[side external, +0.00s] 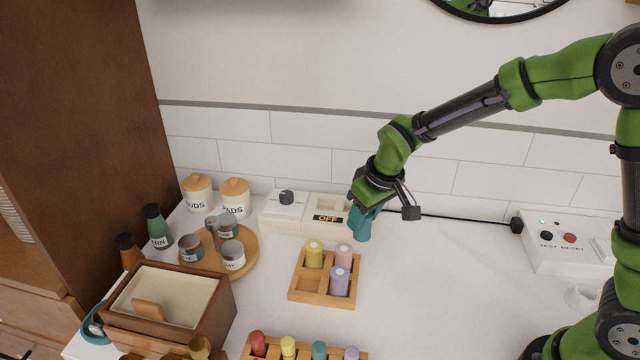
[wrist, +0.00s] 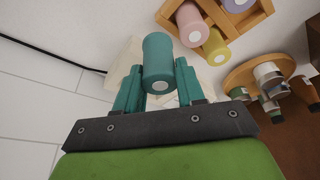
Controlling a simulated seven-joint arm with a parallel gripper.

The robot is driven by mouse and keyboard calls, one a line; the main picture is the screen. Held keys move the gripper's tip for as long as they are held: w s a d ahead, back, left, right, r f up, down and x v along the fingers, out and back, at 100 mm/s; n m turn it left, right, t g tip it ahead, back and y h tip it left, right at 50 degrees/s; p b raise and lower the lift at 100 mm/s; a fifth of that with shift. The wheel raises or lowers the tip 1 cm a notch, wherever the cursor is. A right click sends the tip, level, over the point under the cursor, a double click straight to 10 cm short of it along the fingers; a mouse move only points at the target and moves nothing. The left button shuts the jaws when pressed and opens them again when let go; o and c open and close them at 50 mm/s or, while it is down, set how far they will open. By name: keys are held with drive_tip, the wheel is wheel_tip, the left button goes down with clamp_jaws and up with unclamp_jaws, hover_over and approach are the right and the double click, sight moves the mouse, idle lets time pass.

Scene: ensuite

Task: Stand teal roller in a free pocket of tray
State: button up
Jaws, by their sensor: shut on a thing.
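The teal roller (side external: 363,230) is held above the counter behind and to the right of the wooden tray (side external: 322,302). My gripper (side external: 366,210) is shut on it. In the wrist view the teal roller (wrist: 159,60) sits between the two teal fingers of my gripper (wrist: 158,82), its pale end facing the camera. The tray holds a yellow roller (side external: 314,256), a pink roller (side external: 344,256) and a lavender roller (side external: 339,282), all standing. Its front-left pocket (side external: 309,285) is empty. The roller's lower end appears clear of the counter.
A switch box marked OFF (side external: 327,217) stands close behind the tray. A round wooden board (side external: 250,257) with jars is to its left, beside a wooden box (side external: 168,300). A rack (side external: 304,352) with coloured-topped items lies in front. The counter right of the tray is clear.

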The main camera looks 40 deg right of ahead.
drive_tip(key=a+r+n+y, duration=0.1)
drive_tip(key=a+r+n, duration=0.2)
drive_tip(key=a, duration=1.1)
drive_tip(key=f, duration=0.9)
drive_tip(key=shift+s+d+f, duration=0.1)
drive_tip(key=shift+d+f, duration=0.1)
drive_tip(key=shift+f, duration=0.1)
drive_tip(key=shift+f, duration=0.1)
drive_tip(key=o, duration=0.8)
drive_tip(key=shift+c, duration=0.2)
